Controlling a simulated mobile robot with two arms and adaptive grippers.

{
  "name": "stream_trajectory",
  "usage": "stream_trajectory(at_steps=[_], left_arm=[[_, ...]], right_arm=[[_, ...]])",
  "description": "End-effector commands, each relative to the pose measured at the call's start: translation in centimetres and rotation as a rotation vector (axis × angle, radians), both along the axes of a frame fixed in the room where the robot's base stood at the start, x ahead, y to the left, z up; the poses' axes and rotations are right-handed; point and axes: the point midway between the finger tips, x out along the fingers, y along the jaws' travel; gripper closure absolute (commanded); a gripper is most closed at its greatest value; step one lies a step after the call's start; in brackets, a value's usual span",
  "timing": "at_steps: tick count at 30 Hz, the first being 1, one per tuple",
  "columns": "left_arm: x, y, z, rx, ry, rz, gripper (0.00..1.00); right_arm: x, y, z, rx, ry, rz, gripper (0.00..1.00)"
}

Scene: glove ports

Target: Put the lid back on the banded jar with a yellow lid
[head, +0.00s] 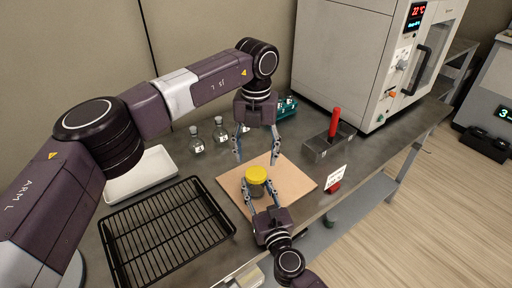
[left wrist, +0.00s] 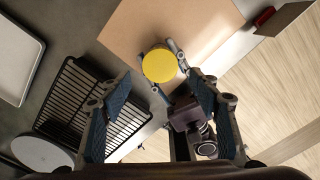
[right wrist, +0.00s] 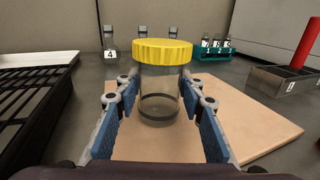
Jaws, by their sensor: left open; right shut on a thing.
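The banded jar (head: 257,190) is clear glass with a dark band near its base, seen in the right wrist view (right wrist: 160,107). It stands upright on a tan board. The yellow lid (head: 257,174) sits level on the jar's mouth; it also shows in the right wrist view (right wrist: 161,50) and from above in the left wrist view (left wrist: 159,65). Whether it is fastened cannot be told. My right gripper (right wrist: 159,103) is shut on the jar's body, below the lid. My left gripper (head: 257,161) is open and empty, pointing down above the lid, apart from it.
The tan board (head: 298,184) has free room right of the jar. A black wire rack (head: 165,232) and white tray (head: 142,174) lie left. Small labelled bottles (head: 220,131) and a teal rack (head: 287,107) stand behind. A metal box (head: 318,150) with a red handle stands right.

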Motion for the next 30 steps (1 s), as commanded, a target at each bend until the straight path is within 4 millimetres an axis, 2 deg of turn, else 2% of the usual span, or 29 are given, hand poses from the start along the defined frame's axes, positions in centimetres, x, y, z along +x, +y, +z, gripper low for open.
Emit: stream_trajectory(at_steps=[3,10,22,23,30], left_arm=[[-0.1,0.0,-2.1,-0.001,0.003,0.000,0.43],[-0.1,0.0,-4.9,0.001,0.002,0.000,0.43],[0.0,0.0,-5.7,0.000,0.000,0.000,0.43],[0.0,0.0,-5.7,0.000,0.000,0.000,0.45],[0.0,0.0,-5.7,0.000,0.000,0.000,0.71]], right_arm=[[0.0,0.0,0.0,0.000,-0.001,0.000,1.00],[0.0,0.0,0.0,0.000,-0.001,0.000,1.00],[0.0,0.0,0.0,0.000,-0.001,0.000,1.00],[0.0,0.0,0.0,0.000,-0.001,0.000,1.00],[0.0,0.0,0.0,0.000,-0.001,0.000,1.00]])
